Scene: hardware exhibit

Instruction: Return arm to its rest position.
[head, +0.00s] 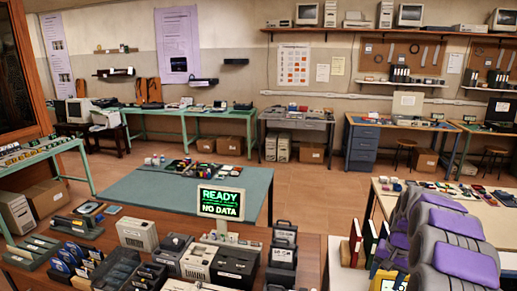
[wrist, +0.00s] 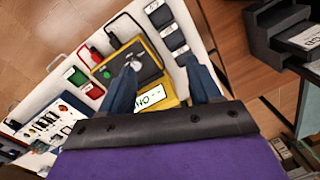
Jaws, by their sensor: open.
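My arm (head: 450,235), grey with purple pads, is at the lower right of the head view, bent and reaching down in front of me. My gripper (wrist: 164,82) shows in the wrist view with its two blue-grey fingers spread apart. A yellow device (wrist: 150,52) with a black face and a small knob lies beyond and between the fingers. I see nothing clamped between them; whether a finger touches the device, I cannot tell. In the head view the gripper's fingers are hidden or out of frame.
A white panel (wrist: 68,68) with red and green modules and cables surrounds the device. Dark boxes (wrist: 280,25) stand at the right. In the head view, a READY sign (head: 220,203) and several grey machines crowd the near table. A green-topped table (head: 150,195) has bare space.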

